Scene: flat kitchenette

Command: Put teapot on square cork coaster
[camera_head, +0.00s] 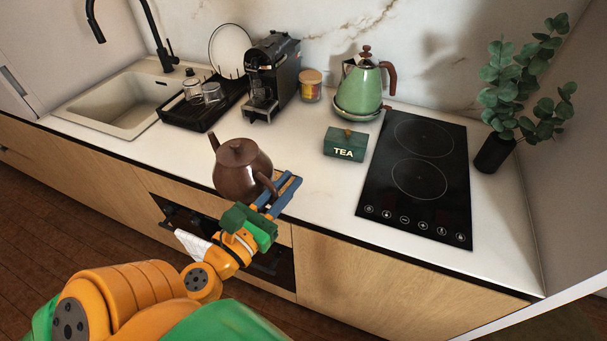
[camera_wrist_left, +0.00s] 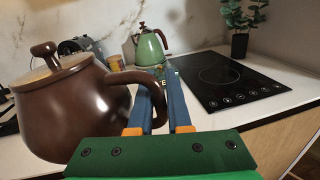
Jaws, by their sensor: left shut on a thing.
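The brown teapot (camera_head: 240,168) is at the front edge of the counter, upright or nearly so, with its spout to the left. In the left wrist view the teapot (camera_wrist_left: 75,110) fills the left side, its lid on top and its handle reaching to the fingers. My left gripper (camera_head: 287,184) is shut on the teapot's handle; its blue fingers also show in the left wrist view (camera_wrist_left: 167,82). I cannot tell whether the teapot's base touches the counter. My right gripper is not in view.
A green TEA box (camera_head: 344,145), a green kettle (camera_head: 362,85) and a black hob (camera_head: 418,175) are to the right. A coffee machine (camera_head: 272,75), a dish rack (camera_head: 203,103) and a sink (camera_head: 118,103) are behind and left. Counter (camera_head: 310,205) right of the gripper is clear.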

